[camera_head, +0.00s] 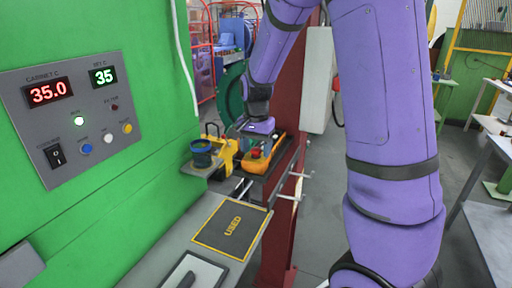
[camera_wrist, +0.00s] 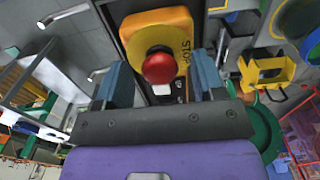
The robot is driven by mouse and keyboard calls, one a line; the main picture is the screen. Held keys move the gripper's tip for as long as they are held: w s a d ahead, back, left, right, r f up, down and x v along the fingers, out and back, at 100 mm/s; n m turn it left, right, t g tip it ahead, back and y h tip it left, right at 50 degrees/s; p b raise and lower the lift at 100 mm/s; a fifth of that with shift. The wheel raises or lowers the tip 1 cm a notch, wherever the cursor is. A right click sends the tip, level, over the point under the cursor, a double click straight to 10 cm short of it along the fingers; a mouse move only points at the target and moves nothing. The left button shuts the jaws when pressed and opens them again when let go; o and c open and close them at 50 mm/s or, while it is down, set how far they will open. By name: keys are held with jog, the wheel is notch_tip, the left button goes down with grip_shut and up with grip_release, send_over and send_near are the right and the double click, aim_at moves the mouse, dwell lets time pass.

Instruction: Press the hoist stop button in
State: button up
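The hoist stop button is a red mushroom button (camera_wrist: 159,66) on a yellow housing (camera_wrist: 178,22) marked STOP, in the upper middle of the wrist view. In the head view the red button (camera_head: 256,153) shows small on the orange-yellow pendant (camera_head: 280,150), which lies on a dark narrow holder. My gripper (camera_wrist: 160,78) is open and empty. Its two blue-grey fingers stand apart, one on each side of the button in the picture. In the head view my gripper (camera_head: 256,134) is just above the pendant. I cannot tell whether it touches the button or how far the button is in.
A green cabinet with a control panel (camera_head: 78,115) stands at left. A blue cup (camera_head: 202,153) and a yellow bin (camera_head: 222,150) are left of the pendant. Metal pegs (camera_head: 297,174) stick out at right, by a red post. A mat marked USED (camera_head: 232,229) lies in front.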

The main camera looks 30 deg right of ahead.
aim_at(257, 150)
jog(key=shift+r, duration=0.15)
notch_tip(257, 150, up, 10)
jog(key=shift+r, duration=0.25)
dwell(0.3)
dwell(0.4)
jog(key=s+a+r+n+t, duration=0.2)
jog(key=s+n, duration=0.3)
jog(key=s, duration=0.7)
jog(key=s+a+r+n+t, duration=0.3)
jog(key=s+a+r+n, duration=0.1)
jog(key=s, duration=0.9)
jog(key=shift+a+r+n, duration=0.35)
jog(key=shift+a+n, duration=0.1)
jog(key=shift+n, duration=0.65)
jog(key=shift+d, duration=0.1)
